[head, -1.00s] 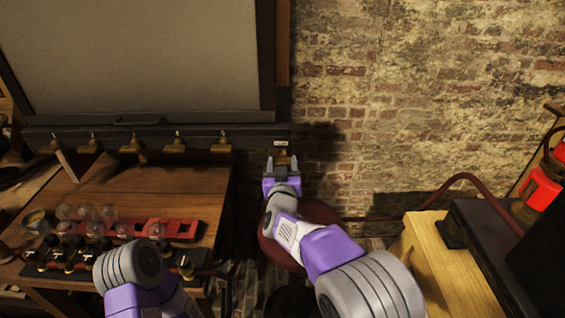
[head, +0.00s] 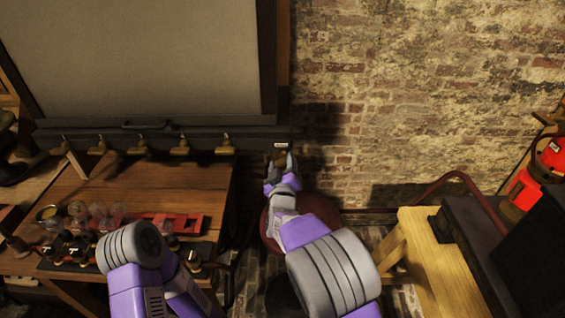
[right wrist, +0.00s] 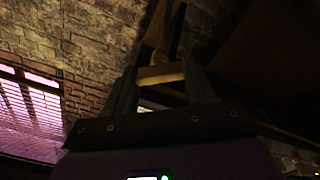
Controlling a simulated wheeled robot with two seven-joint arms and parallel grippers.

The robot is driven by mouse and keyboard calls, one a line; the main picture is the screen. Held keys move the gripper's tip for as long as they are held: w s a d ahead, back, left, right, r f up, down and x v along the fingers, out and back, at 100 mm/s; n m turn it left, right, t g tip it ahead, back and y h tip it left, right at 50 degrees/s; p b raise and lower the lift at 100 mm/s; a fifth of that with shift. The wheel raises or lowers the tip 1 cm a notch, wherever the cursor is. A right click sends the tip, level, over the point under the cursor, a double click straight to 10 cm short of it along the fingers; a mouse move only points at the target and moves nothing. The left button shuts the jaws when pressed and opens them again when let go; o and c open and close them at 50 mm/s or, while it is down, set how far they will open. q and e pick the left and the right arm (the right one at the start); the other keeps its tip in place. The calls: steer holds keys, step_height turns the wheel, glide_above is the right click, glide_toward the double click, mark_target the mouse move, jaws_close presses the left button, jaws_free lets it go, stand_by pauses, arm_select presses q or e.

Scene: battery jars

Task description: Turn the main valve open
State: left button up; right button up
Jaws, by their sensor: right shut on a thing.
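The main valve, a small brass handle (head: 281,157), sits under a white label at the right end of the dark rail below the large grey panel. My right gripper (head: 281,162) is at this handle, its fingers tilted around it. In the right wrist view, my right gripper (right wrist: 162,88) has its two dark fingers on either side of a brass crossbar (right wrist: 160,73), with a brass stem beyond it. The fingers hide part of the handle. My left arm shows at the lower left of the head view, but its gripper does not show.
Several brass taps (head: 143,147) hang along the rail to the left. Below them, a wooden table (head: 130,190) holds glass jars and a red rack (head: 185,226). A round red stool (head: 320,208) stands below my right arm. A wooden bench (head: 440,270) is at the right.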

stand_by(0.3)
steer(key=o, duration=1)
steer(key=shift+o, duration=0.2)
steer(key=s, duration=0.7)
steer(key=shift+s+p, duration=0.35)
steer(key=shift+p, duration=0.1)
